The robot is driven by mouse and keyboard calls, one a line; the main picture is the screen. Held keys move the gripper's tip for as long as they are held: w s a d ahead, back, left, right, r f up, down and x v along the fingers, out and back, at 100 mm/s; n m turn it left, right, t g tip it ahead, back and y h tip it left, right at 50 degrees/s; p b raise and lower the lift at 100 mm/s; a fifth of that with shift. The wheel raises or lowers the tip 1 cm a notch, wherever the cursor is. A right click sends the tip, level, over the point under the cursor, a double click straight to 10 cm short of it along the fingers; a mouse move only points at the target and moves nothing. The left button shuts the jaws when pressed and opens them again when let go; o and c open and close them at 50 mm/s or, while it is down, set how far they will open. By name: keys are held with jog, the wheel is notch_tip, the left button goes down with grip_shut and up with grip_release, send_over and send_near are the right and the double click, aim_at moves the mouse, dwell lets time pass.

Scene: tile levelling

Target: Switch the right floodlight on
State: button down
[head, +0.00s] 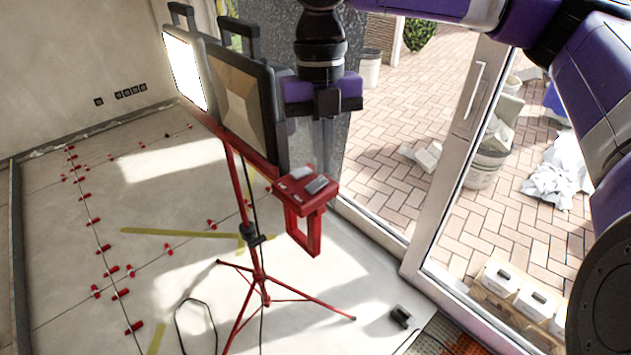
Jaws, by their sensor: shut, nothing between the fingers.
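Two floodlights stand on a red tripod (262,272). The left floodlight (185,70) has a bright white, lit face. The right floodlight (240,98) has a dark beige face and is unlit. A red switch box (304,197) with grey switches on top sits at the right end of the stand's bar. One switch (317,184) is nearer the camera; another (300,173) is behind it. My gripper (318,165) points down, shut and empty, just above or behind the box. I cannot tell whether its tips touch a switch.
A red handle-like frame hangs below the box. A glass door (470,120) stands to the right, with paving, buckets and rubble outside. Red tile clips (122,293) dot the floor at left. A cable (195,305) and a small dark object (400,315) lie near the tripod.

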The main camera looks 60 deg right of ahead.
aim_at(322, 178)
jog(key=shift+f+b, duration=0.75)
jog(key=shift+f, duration=0.05)
dwell(0.5)
jog(key=shift+r+p, duration=1.75)
jog(key=shift+r, duration=1.8)
